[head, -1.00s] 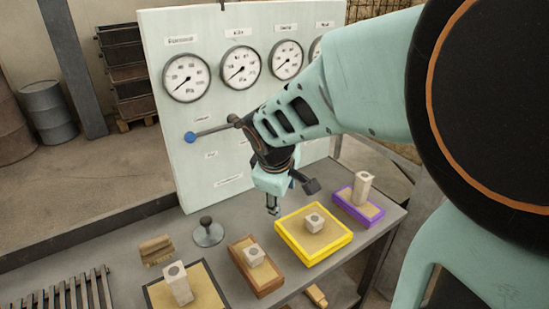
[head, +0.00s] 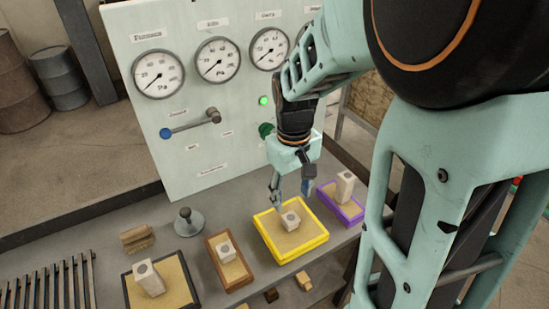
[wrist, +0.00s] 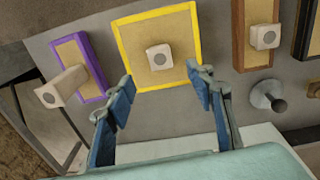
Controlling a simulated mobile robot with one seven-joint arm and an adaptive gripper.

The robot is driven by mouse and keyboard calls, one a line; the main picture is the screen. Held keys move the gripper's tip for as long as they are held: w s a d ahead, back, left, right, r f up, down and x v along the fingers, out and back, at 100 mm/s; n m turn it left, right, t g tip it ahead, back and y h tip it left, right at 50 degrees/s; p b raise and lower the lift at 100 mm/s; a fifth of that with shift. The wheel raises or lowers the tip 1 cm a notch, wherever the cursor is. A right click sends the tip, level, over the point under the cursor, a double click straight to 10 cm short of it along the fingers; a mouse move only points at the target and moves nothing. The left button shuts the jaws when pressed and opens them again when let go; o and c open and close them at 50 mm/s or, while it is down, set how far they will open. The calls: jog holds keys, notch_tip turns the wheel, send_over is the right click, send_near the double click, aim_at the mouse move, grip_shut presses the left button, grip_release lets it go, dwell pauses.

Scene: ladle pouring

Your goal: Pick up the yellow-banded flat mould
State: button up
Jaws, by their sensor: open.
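The yellow-banded flat mould (head: 309,245) lies on the grey bench, a square sand-coloured slab with a yellow rim and a pale block with a dark round hole on top. It also shows at the top centre of the wrist view (wrist: 121,52). My gripper (head: 291,193) is open and empty, above the mould's back edge. In the wrist view its two blue fingers (wrist: 164,88) are spread wide, with the mould between and beyond their tips. I see no contact.
A purple-banded mould (head: 350,213) stands close on the right. A brown-banded mould (head: 240,280) and a black-banded mould (head: 186,300) are on the left. A grey round-based tool (head: 188,224) and a gauge panel (head: 190,130) stand behind.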

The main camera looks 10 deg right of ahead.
send_over(291, 217)
jog(key=shift+m, duration=0.3)
jog(key=f, duration=0.4)
jog(key=shift+s+a+f, duration=0.1)
jog(key=shift+s+f, duration=0.2)
jog(key=shift+s, duration=0.1)
jog(key=shift+w+f, duration=0.2)
jog(key=shift+f, duration=1.3)
jog(key=shift+w+f, duration=0.15)
jog(key=shift+f, duration=1.35)
jog(key=shift+c, duration=0.6)
grip_shut()
